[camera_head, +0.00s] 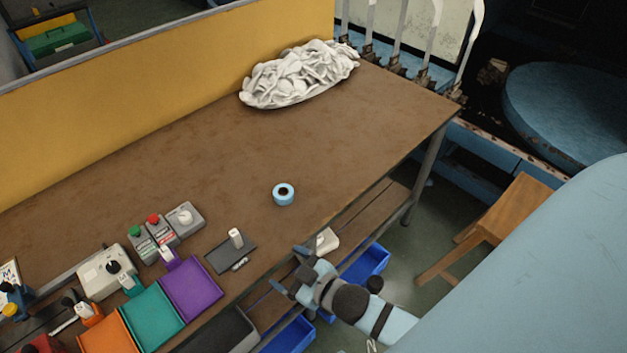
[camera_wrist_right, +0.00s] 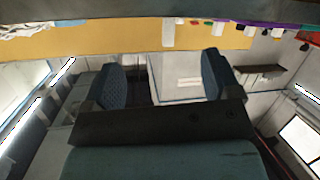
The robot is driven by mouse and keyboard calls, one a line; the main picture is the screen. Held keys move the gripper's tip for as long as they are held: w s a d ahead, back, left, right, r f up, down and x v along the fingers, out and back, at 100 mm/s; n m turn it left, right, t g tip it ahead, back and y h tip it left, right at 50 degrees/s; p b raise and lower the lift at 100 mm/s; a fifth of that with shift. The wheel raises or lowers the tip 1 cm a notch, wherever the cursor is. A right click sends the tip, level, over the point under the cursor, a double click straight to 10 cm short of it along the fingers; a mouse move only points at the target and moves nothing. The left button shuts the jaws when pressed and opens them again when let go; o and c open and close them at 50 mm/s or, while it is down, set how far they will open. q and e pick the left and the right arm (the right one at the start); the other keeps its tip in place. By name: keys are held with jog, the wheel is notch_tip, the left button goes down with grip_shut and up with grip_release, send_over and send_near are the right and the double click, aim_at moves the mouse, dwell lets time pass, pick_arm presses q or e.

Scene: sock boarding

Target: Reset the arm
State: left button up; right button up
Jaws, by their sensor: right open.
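My right gripper (camera_head: 291,271) is at the front edge of the brown table (camera_head: 190,140), low in the head view, apart from everything on the tabletop. Its two fingers are spread with nothing between them. In the right wrist view the open fingers (camera_wrist_right: 160,80) frame only a pale wall and a yellow panel. My left arm does not show in either view. A pile of white socks (camera_head: 300,74) lies at the back of the table against the yellow board (camera_head: 150,100).
A blue tape roll (camera_head: 283,195) stands mid-table. Purple (camera_head: 190,288), teal (camera_head: 152,318) and orange (camera_head: 105,336) trays and control boxes (camera_head: 168,230) fill the near left. White boarding forms (camera_head: 435,40) stand behind the far right end. A wooden stool (camera_head: 505,220) is right. Mid-table is mostly clear.

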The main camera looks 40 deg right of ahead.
jog(key=s+d+f+m+g+h, duration=0.1)
jog(key=s+f+m+g, duration=0.1)
jog(key=s+f, duration=0.4)
jog(key=shift+s+m+g, duration=0.4)
jog(key=shift+s+g, duration=0.05)
jog(key=shift+g, duration=0.25)
jog(key=shift+d, duration=0.1)
notch_tip(320, 180, up, 10)
jog(key=p, duration=1)
jog(key=shift+s+d+f, duration=0.15)
jog(key=shift+d+f, duration=0.05)
jog(key=shift+d, duration=0.1)
jog(key=shift+a+r, duration=0.1)
jog(key=shift+r, duration=0.2)
